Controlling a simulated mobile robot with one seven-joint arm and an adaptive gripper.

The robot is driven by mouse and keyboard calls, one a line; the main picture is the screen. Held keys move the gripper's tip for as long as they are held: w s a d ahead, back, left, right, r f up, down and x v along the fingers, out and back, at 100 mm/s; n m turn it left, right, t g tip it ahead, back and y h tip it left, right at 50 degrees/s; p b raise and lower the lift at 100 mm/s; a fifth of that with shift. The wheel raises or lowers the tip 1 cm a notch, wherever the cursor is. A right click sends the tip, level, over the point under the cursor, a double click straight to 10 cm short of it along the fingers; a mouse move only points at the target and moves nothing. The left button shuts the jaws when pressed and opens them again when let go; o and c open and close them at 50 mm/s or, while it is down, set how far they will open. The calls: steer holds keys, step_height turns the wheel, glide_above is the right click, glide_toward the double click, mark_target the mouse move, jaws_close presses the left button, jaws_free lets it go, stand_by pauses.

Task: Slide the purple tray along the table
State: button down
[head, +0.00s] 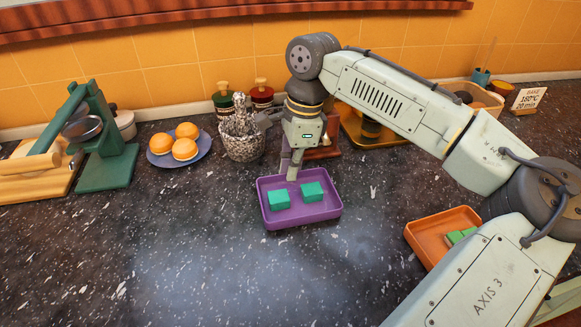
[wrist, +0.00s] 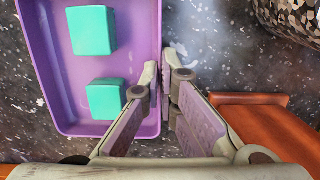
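The purple tray (head: 303,216) sits flat on the dark speckled counter, near the middle of the head view. Two teal blocks (head: 279,200) (head: 312,192) lie inside it, apart from each other. My gripper (head: 290,172) points down at the tray's far wall. In the wrist view, the tray (wrist: 60,95) is at left with both blocks (wrist: 91,31) (wrist: 106,98). My gripper's fingertips (wrist: 161,75) straddle the tray's side wall, one inside and one outside, close together with the wall between them. The exact contact is partly hidden by the fingers.
An orange tray (head: 425,235) with a green block stands at right, partly behind my arm. A speckled pot (head: 243,147) and a blue plate of buns (head: 180,157) stand behind and left. A reddish-brown object (wrist: 265,130) is near my gripper. The front-left counter is clear.

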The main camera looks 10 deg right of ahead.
steer(key=c, duration=1.7)
jaws_free()
steer(key=shift+r, duration=0.1)
steer(key=r, duration=0.4)
steer(key=d+r, duration=0.1)
steer(key=r, duration=0.6)
steer(key=shift+w+d+r, duration=0.1)
steer(key=shift+d+r, duration=0.25)
steer(key=shift+d, duration=0.05)
